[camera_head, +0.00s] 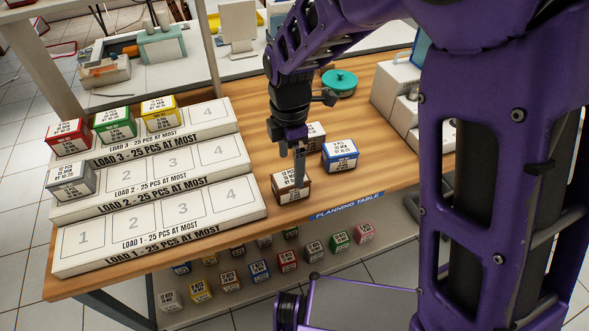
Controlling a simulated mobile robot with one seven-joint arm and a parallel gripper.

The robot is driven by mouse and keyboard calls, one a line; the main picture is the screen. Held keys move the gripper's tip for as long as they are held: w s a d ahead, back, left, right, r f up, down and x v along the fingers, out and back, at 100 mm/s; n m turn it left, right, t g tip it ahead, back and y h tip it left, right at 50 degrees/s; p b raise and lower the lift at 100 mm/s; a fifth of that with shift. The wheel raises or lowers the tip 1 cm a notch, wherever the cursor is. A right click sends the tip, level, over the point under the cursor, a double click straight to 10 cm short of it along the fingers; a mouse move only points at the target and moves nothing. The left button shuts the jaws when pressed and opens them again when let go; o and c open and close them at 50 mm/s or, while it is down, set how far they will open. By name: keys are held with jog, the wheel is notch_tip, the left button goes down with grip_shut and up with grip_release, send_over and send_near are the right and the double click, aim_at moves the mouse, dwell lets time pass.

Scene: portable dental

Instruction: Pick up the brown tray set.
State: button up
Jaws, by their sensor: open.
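The brown tray set (291,195) is a small brown box with a white printed label on top. It sits on the wooden planning table near its front edge, right of the white stepped load rack. My gripper (299,182) points down over it, with the fingers at the box's top and front. The jaws are open. The fingers hide part of the box's label, and I cannot tell whether they touch it.
A blue box (340,154) and a whitish-labelled box (316,136) stand close behind and to the right. The stepped load rack (165,222) fills the table's left, with red, green, yellow and grey boxes. A teal pot (339,83) stands at the back. More boxes lie on a lower shelf.

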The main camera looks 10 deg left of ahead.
aim_at(290, 177)
jog(key=shift+w+a+f+b, duration=0.1)
jog(key=shift+f+b, duration=0.45)
jog(key=shift+f, duration=2.95)
grip_shut()
jog(key=shift+r, duration=0.1)
